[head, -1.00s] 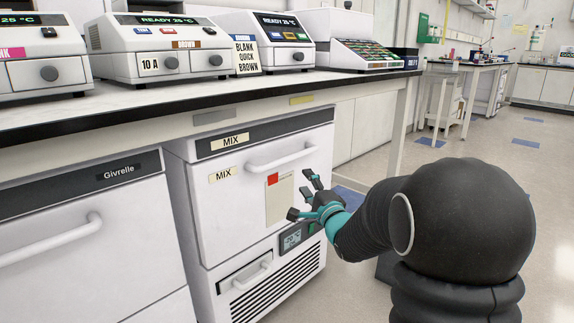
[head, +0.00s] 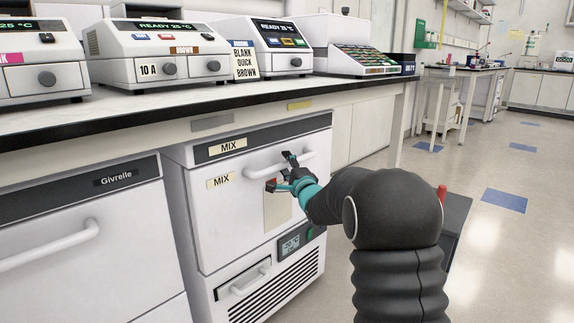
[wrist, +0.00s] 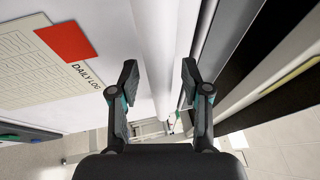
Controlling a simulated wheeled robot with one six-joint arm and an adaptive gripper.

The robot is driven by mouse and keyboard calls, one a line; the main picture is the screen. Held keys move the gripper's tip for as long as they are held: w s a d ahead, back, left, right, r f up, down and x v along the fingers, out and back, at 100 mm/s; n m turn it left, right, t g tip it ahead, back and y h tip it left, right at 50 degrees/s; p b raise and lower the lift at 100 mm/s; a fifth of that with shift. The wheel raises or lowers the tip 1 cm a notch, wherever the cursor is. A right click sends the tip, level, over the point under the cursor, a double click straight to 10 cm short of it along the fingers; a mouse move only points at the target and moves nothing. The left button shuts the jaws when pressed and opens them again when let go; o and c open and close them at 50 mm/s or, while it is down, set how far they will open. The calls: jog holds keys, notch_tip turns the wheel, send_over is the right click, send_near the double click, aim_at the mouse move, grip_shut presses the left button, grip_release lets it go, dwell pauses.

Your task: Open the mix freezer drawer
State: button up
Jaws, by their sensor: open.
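The mix freezer (head: 205,240) is a white under-bench unit with MIX labels on its dark top strip and drawer front. Its drawer front (head: 225,205) is closed, with a white horizontal bar handle (head: 262,168) near the top. My gripper (head: 279,170) is open and empty at the handle, one finger higher and one lower. In the wrist view my gripper (wrist: 159,72) faces the drawer front, and the handle (wrist: 178,35) runs lengthwise between the spread fingers, nearer the right one. I cannot tell whether they touch it.
The Givrelle freezer (head: 80,225) stands to the left, closed. The bench (head: 150,118) above carries several thermal cyclers (head: 160,50). A sheet with a red square, marked DAILY LOG (wrist: 40,65), is on the drawer front. The floor (head: 480,250) at the right is open.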

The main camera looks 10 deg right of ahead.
jog(key=shift+w+a, duration=0.1)
jog(key=shift+w, duration=0.15)
grip_shut()
